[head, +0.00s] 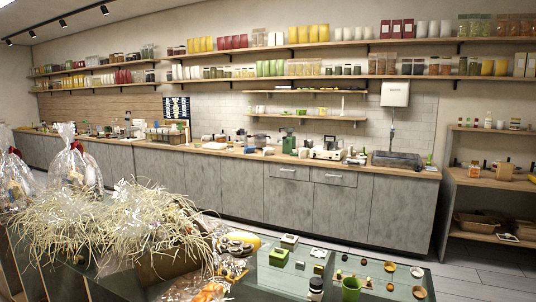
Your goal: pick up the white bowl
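I cannot make out a white bowl for certain. Several small round dishes or lids lie at the right end of the glass-topped table in front of me, one of them with a pale middle and brown rim (417,272). A low pale item (214,145) lies on the long back counter, too small to tell if it is a bowl. Neither of my grippers is in view.
The grey counter (400,212) is crowded. A wooden shelf unit (490,182) stands right. Open floor lies between.

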